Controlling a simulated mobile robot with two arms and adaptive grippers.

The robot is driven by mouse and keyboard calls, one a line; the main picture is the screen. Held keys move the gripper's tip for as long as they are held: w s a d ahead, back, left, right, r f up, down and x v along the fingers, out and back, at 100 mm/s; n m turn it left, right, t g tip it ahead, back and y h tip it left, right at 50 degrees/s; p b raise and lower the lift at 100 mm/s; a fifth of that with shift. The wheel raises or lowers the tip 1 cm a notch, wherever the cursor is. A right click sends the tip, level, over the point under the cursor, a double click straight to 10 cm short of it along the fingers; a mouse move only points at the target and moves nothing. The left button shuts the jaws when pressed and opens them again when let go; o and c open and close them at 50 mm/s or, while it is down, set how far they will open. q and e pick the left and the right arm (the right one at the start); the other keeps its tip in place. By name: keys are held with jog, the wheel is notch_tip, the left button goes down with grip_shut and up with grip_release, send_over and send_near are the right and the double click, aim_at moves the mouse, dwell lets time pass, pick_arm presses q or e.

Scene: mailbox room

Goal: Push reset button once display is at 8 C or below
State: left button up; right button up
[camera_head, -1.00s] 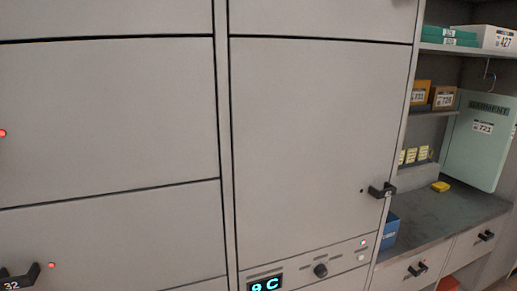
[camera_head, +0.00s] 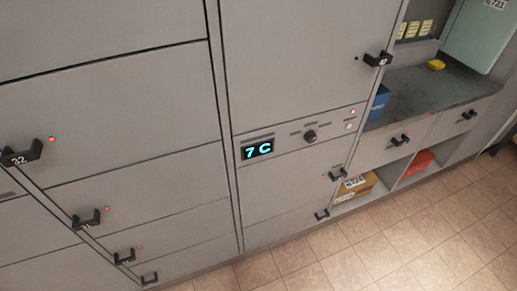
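The display (camera_head: 258,149) is on the control strip of the grey cabinet, near the middle of the head view, and reads 7 C in cyan digits. To its right on the same strip is a black knob (camera_head: 310,136). Further right are a small red light (camera_head: 352,112) and, just below it, a small pale round button (camera_head: 349,126). No label for the button can be read. Neither of my grippers is in view.
Grey locker doors with black handles (camera_head: 22,153) and red lights fill the left. A dark counter (camera_head: 425,90) with a blue box (camera_head: 378,103) is on the right. Below it, open bays hold a cardboard box (camera_head: 356,187) and a red box (camera_head: 415,163). Tiled floor (camera_head: 400,240) is clear.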

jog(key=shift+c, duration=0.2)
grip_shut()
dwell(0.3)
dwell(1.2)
